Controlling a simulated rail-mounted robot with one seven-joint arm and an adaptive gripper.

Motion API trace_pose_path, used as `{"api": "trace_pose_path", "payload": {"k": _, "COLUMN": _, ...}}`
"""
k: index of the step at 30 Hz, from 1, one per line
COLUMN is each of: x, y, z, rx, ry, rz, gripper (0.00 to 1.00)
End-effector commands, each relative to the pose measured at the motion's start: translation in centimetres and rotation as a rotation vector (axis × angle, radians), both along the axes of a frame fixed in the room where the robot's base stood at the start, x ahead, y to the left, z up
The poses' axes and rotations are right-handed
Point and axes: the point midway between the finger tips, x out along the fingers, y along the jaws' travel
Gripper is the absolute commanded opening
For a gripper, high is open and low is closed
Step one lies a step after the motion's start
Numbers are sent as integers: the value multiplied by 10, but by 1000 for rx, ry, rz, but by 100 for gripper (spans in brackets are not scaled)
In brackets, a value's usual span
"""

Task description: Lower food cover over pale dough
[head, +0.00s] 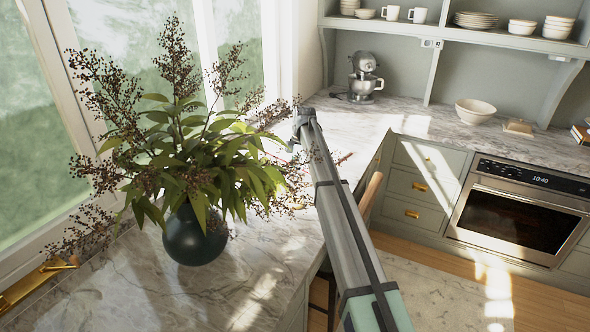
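Neither the food cover nor the pale dough can be made out in the head view. My arm runs up from the lower right to a joint above the marble counter (265,285), beside the plant. My gripper is not visible; the part of the arm beyond that joint is hidden. A thin reddish edge of something shows on the counter just right of my arm, too small to identify.
A dark round vase (194,237) with a wide leafy plant (190,165) stands on the counter by the window. A mixer (363,78), a white bowl (475,110) and a small lidded dish (519,127) stand on the back counter. An oven (515,222) is at right.

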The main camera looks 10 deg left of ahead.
Motion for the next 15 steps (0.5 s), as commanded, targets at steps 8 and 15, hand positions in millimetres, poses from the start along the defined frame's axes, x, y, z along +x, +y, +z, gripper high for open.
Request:
{"api": "trace_pose_path", "payload": {"k": 8, "x": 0, "y": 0, "z": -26, "rx": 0, "ry": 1, "rz": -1, "gripper": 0}}
{"api": "trace_pose_path", "payload": {"k": 15, "x": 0, "y": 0, "z": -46, "rx": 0, "ry": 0, "rz": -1, "gripper": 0}}
